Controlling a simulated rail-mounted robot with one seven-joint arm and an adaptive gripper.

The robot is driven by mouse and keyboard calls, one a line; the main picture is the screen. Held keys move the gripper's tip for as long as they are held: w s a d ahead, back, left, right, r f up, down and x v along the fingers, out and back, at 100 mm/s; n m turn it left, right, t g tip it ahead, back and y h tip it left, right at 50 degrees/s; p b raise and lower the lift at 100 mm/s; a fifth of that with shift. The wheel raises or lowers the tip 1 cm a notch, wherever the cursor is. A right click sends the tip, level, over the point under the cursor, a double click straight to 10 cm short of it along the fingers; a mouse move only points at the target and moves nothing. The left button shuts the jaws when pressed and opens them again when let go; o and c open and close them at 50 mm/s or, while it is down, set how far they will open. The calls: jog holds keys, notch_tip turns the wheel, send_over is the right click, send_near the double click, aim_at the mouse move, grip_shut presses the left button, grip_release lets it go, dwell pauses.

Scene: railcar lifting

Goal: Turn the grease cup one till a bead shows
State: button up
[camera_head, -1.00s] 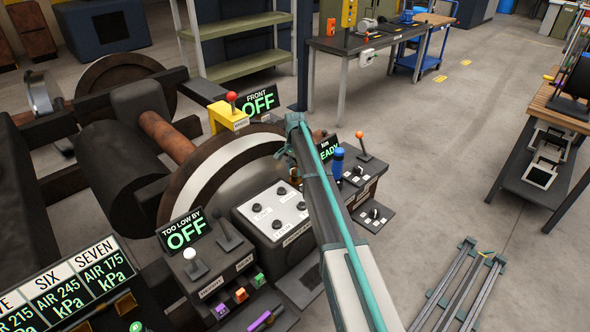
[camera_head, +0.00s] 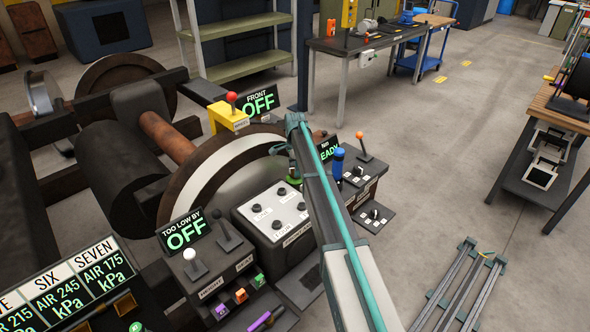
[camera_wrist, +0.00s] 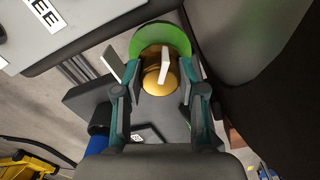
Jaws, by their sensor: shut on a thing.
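In the wrist view the brass grease cup (camera_wrist: 152,83) sits between the two fingers of my gripper (camera_wrist: 160,92), which is shut on it. A white tab (camera_wrist: 164,65) stands on the cup, and a bright green rounded piece (camera_wrist: 172,36) shows behind it. No separate bead of grease can be made out. In the camera_head view my gripper (camera_head: 293,150) is mostly hidden by my arm, beside the wheel. A small green patch (camera_head: 293,181) shows just below it; the cup itself is hardly visible there.
A control panel (camera_head: 270,213) with knobs stands just left of my arm. A blue-topped cylinder (camera_head: 337,162) and an orange-knobbed lever (camera_head: 363,146) are close on the right. The large wheel (camera_head: 205,165) lies to the left. Open floor (camera_head: 440,150) is at right.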

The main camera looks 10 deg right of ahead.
jog(key=o, duration=1.1)
jog(key=shift+o, duration=0.2)
notch_tip(320, 180, up, 12)
